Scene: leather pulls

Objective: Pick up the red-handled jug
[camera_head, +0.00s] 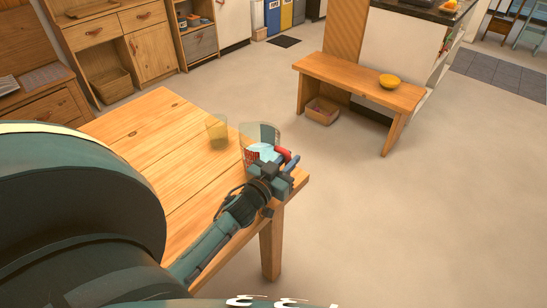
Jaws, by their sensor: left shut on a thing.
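The jug is clear, with a red handle (283,156), and stands near the right corner of the wooden table (150,125). The jug's clear body (260,132) looks upright, with something pale and reddish showing low in it. My left gripper (285,166) reaches across the table from the lower left and is shut on the handle. Its fingers cover part of the handle and the jug's lower side. I cannot tell if the jug's base touches the table. My right gripper is not in view.
A yellowish clear glass (217,131) stands on the table left of the jug. A wooden bench (345,82) with a yellow bowl (390,81) stands beyond. Wooden cabinets (120,45) line the back left. The floor to the right is open.

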